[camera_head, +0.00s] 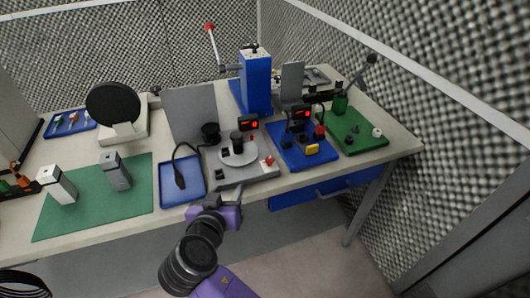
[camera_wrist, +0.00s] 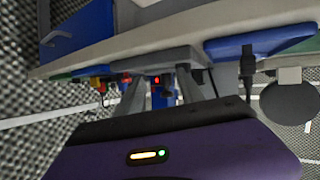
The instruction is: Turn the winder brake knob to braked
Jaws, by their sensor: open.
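My gripper (camera_head: 218,201) is open and empty at the bench's front edge, just in front of the grey-based device (camera_head: 243,174). In the wrist view its two fingers (camera_wrist: 160,82) reach toward the bench edge with a gap between them. The grey device carries a round disc with black cylinders and a small red knob (camera_head: 269,160) at its right. A blue-based device (camera_head: 301,156) to the right has a red knob (camera_head: 320,131), black knobs and a yellow part. I cannot tell which knob is the winder brake, nor read any setting.
A blue tray (camera_head: 169,197) with a black cable lies left of the grey device. A green mat (camera_head: 130,213) bears two upright blocks. A green-based fixture (camera_head: 374,143) stands at the right end. A blue drawer (camera_head: 330,188) hangs under the bench. Foam walls close the back and right.

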